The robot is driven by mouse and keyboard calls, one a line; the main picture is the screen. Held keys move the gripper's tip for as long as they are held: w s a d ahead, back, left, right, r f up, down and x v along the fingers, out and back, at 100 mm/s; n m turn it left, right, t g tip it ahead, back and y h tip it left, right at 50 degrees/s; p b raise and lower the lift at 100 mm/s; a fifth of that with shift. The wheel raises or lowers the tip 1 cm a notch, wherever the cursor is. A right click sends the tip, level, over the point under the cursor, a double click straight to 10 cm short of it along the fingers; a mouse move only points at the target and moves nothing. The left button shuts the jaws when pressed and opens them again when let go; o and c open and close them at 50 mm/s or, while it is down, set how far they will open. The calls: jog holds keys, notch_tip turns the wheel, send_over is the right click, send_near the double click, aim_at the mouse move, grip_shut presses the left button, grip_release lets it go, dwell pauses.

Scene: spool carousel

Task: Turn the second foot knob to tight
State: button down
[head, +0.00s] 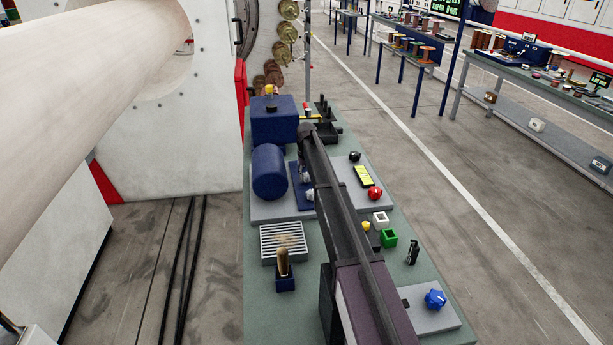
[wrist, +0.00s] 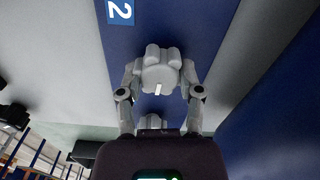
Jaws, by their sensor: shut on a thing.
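In the wrist view, a grey lobed knob (wrist: 160,75) sits on a blue strip (wrist: 185,28) beside a label with a white "2" (wrist: 121,11). A short white mark on the knob points down and slightly left in the picture. My gripper (wrist: 160,83) is shut on this knob, with one finger on each side. A second grey knob (wrist: 152,119) shows partly below it, nearer my gripper's body. In the head view, my arm covers most of this area, and the blue strip (head: 296,184) shows just left of it.
On the green bench (head: 262,310), a blue cylinder (head: 269,172) stands left of the strip and a blue block (head: 274,126) behind it. A vented plate (head: 283,242) lies in front.

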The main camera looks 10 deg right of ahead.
jog(key=m, duration=0.4)
jog(key=shift+s+m, duration=0.1)
jog(key=shift+m, duration=0.3)
jog(key=shift+c, duration=1.3)
grip_release()
jog(key=shift+n, duration=0.3)
